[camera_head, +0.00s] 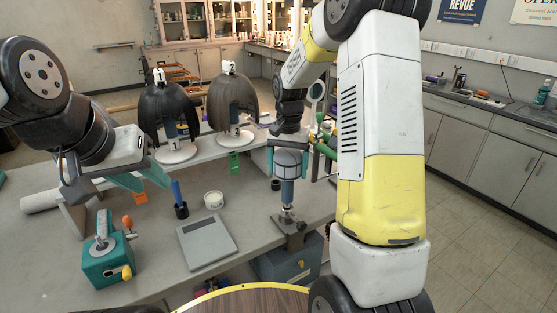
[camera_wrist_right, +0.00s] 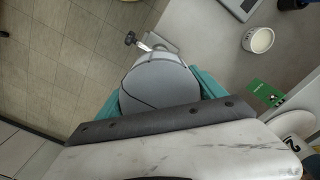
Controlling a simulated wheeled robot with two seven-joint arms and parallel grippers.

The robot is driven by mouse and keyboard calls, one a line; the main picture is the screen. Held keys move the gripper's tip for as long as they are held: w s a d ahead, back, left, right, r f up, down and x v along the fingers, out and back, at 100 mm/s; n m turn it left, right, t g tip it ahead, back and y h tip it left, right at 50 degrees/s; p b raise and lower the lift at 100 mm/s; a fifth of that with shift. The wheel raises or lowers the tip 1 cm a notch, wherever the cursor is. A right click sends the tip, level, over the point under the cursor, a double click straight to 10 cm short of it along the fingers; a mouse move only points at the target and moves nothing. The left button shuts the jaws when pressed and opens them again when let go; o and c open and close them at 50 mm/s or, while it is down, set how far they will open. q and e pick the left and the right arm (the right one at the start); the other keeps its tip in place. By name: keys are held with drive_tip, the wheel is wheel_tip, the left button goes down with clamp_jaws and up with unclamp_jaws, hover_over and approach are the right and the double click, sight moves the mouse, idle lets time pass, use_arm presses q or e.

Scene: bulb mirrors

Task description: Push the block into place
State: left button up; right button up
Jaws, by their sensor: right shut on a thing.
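My right gripper (camera_head: 287,147) is shut around the block from above, with a teal finger on each side. In the right wrist view the block (camera_wrist_right: 160,82) fills the space between the teal fingers. Whether the block is fully seated on the post cannot be told. My left gripper (camera_head: 145,181) hangs over the bench at the left, its teal fingers apart and empty.
Two dark wigs (camera_head: 167,108) (camera_head: 232,98) on white stands are at the back. A teal box with a crank (camera_head: 105,262), a grey scale (camera_head: 207,243), a white tub (camera_head: 213,200) and a blue tool in a black cup (camera_head: 180,198) stand on the bench.

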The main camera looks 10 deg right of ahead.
sight(288, 152)
drive_tip(key=shift+f, duration=1.4)
drive_tip(key=o, duration=1.7)
drive_tip(key=shift+o, duration=0.2)
drive_tip(key=shift+r, duration=0.1)
drive_tip(key=shift+r, duration=2.9)
drive_tip(key=shift+r, duration=0.1)
wheel_tip(288, 152, up, 8)
drive_tip(key=shift+f, duration=0.15)
drive_tip(key=s+a+r+n+t+y, duration=0.1)
drive_tip(key=s+r+n+t, duration=0.1)
drive_tip(key=s, duration=1)
drive_tip(key=s+a+r+n+t+y, duration=0.1)
drive_tip(key=s+r+n+t, duration=0.2)
drive_tip(key=s, duration=0.9)
drive_tip(key=shift+s+r+n+t, duration=0.2)
drive_tip(key=shift+n+t, duration=0.1)
drive_tip(key=shift+t, duration=0.3)
